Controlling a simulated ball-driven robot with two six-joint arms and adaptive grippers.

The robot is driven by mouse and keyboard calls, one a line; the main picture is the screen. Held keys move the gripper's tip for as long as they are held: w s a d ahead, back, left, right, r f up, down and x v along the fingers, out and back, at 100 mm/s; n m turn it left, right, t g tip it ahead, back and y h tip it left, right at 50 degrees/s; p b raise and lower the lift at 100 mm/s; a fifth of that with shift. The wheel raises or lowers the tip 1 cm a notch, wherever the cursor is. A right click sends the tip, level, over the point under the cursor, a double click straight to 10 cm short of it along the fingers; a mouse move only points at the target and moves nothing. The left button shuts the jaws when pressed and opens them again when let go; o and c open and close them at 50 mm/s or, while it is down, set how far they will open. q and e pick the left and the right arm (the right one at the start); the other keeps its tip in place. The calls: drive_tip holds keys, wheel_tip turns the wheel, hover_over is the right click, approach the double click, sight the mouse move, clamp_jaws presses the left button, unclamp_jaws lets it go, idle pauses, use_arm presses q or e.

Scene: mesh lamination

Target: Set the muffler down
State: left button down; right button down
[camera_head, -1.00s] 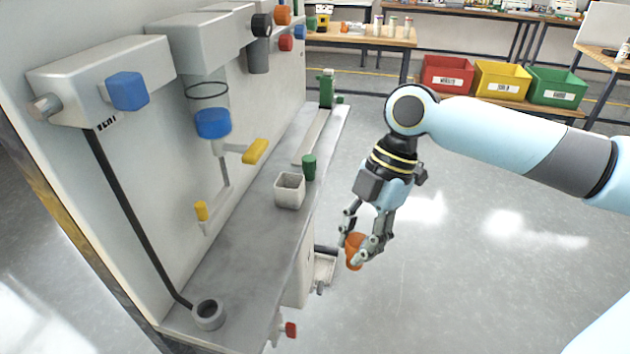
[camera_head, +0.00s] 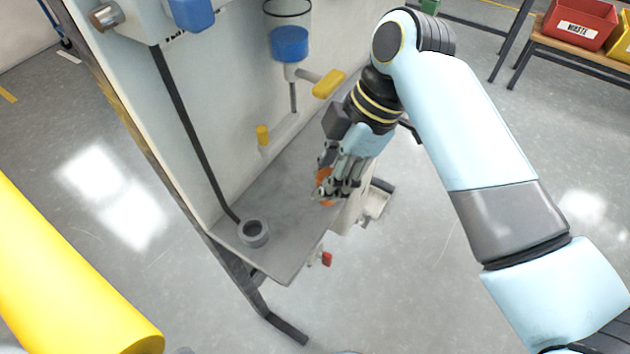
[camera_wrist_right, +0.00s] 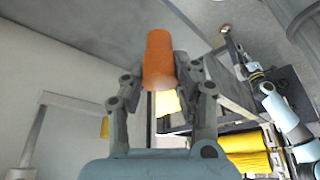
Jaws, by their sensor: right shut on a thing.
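The muffler, an orange cylinder (camera_wrist_right: 158,60), is between the fingers of my right gripper (camera_wrist_right: 161,80) in the right wrist view. In the head view my right gripper (camera_head: 339,190) hangs over or close to the front edge of the grey bench ledge (camera_head: 286,230), and its fingers partly cover the orange muffler (camera_head: 325,176). I cannot tell whether the muffler touches the ledge. My left gripper is not in view.
A grey ring-shaped cup (camera_head: 253,233) with a black tube stands at the near end of the ledge. A yellow lever (camera_head: 329,83) and a blue-filled vessel (camera_head: 290,44) are on the panel. The ledge between cup and gripper is clear.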

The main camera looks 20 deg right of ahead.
drive_tip(key=f, duration=0.1)
drive_tip(key=w+a+f, duration=0.1)
drive_tip(key=f, duration=0.1)
drive_tip(key=w+f, duration=0.1)
drive_tip(key=f, duration=0.1)
drive_tip(key=shift+w+a+f, duration=0.2)
drive_tip(key=shift+w+a, duration=0.05)
drive_tip(key=shift+a, duration=0.1)
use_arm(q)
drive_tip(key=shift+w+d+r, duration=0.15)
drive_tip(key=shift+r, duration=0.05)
use_arm(e)
drive_tip(key=shift+f, duration=0.25)
drive_tip(key=shift+f, duration=0.15)
drive_tip(key=c, duration=1)
unclamp_jaws()
